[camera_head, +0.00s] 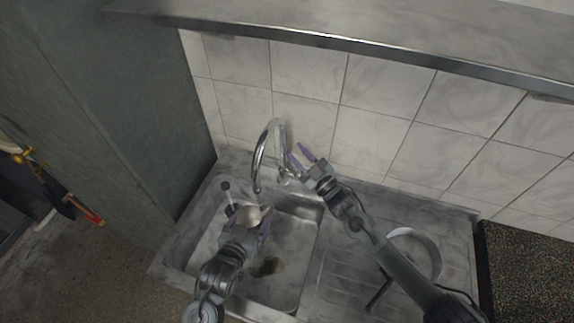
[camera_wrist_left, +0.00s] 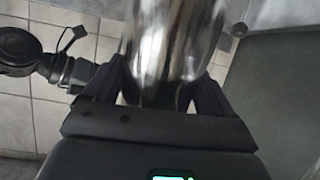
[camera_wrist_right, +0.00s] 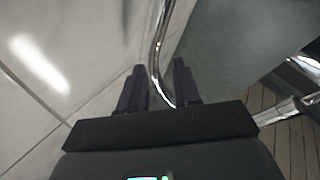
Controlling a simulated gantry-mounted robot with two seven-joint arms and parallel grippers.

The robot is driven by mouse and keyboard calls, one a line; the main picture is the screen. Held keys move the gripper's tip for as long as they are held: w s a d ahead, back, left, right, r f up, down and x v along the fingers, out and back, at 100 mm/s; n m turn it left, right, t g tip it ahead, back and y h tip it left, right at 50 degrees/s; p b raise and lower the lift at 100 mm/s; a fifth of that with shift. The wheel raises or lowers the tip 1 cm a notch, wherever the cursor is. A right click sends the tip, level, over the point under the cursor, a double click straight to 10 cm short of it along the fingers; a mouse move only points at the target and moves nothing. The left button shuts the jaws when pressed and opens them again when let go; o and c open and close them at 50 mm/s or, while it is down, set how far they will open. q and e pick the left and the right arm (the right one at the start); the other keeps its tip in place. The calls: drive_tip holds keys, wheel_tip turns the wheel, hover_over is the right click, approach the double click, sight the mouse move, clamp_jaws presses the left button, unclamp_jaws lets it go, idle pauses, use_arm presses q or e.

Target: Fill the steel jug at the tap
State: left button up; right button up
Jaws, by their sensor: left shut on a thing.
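The steel jug (camera_head: 249,214) is in my left gripper (camera_head: 247,232), over the sink basin and just below and left of the tap's spout end. In the left wrist view the shiny jug (camera_wrist_left: 172,40) sits between the fingers. The curved chrome tap (camera_head: 259,158) stands at the back of the sink; no water stream is visible. My right gripper (camera_head: 305,158) is open just right of the tap. In the right wrist view the tap's pipe (camera_wrist_right: 159,50) shows beyond and between the open fingers. The jug's inside cannot be made out.
The sink's basin (camera_head: 289,283) has a dark stain on its bottom. A pan (camera_head: 434,246) lies on the drainboard at the right, partly behind my right arm. A tiled wall (camera_head: 375,140) rises behind, with a metal shelf (camera_head: 340,42) above. A grey-green cabinet stands at the left.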

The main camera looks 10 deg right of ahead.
use_arm(q)
drive_tip(key=w+d, duration=0.3)
drive_tip(key=w, duration=0.3)
drive_tip(key=shift+w, duration=0.1)
idle(2.0)
drive_tip(key=s+a, duration=0.1)
drive_tip(key=s, duration=0.1)
drive_tip(key=s+a, duration=0.1)
drive_tip(key=s, duration=0.1)
drive_tip(key=s+a, duration=0.1)
drive_tip(key=s, duration=0.1)
drive_tip(key=shift+s+a, duration=0.1)
drive_tip(key=shift+s, duration=0.25)
use_arm(e)
drive_tip(key=shift+o, duration=0.5)
